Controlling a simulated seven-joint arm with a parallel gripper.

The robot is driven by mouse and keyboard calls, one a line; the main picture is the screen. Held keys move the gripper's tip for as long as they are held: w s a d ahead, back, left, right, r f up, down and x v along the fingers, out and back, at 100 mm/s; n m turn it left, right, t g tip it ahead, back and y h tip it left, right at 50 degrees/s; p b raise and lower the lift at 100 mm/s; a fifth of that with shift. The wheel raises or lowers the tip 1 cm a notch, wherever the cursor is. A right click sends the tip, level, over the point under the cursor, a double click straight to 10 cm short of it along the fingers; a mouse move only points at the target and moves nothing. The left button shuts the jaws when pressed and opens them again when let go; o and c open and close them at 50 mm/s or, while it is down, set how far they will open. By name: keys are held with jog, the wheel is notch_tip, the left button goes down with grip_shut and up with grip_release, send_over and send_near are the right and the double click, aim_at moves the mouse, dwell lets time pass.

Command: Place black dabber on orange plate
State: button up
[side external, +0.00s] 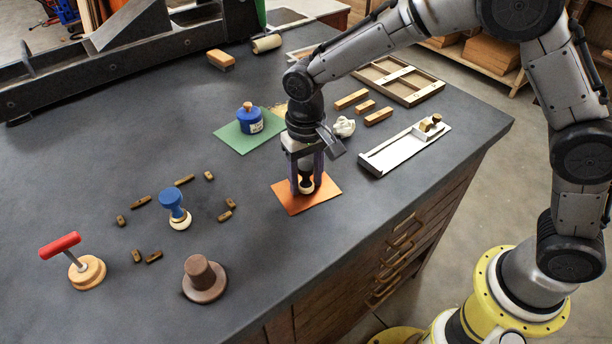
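The black dabber (306,178) has a dark handle and a pale round base. It is upright over the middle of the orange plate (291,203), a flat copper-orange square. Its base appears at or very close to the plate's surface; I cannot tell whether it touches. My gripper (306,188) points straight down, with one purple finger on each side of the dabber. The fingers are apart around it and reach low, near the plate. Whether they press on the dabber or stand clear of it is too small to tell. The fingers partly hide the dabber.
A blue jar (249,123) stands on a green plate (232,139) behind left. A blue dabber (174,205) among small wooden blocks, a red-handled tool (85,271) and a brown knob (204,277) are left and front. A metal tray (400,154) lies right. Bare bench surrounds the orange plate's front.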

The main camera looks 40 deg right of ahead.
aim_at(306, 166)
jog(key=shift+o, duration=1)
jog(key=shift+r, duration=0.1)
notch_tip(306, 166, up, 12)
jog(key=shift+s+d+r, duration=0.2)
jog(key=shift+d+r, duration=0.05)
jog(key=shift+r, duration=0.1)
jog(key=s+d+r+n+t, duration=0.1)
jog(key=s+d+r+t, duration=0.15)
jog(key=s+d, duration=0.5)
jog(key=s+d+r+t, duration=0.2)
jog(key=s+d+r, duration=0.2)
jog(key=s+d, duration=0.4)
jog(key=s+d+f+t, duration=0.1)
jog(key=s+f, duration=0.3)
jog(key=s, duration=0.4)
jog(key=shift+s+d+n, duration=0.25)
jog(key=shift+s+n, duration=0.1)
jog(key=shift+n, duration=0.05)
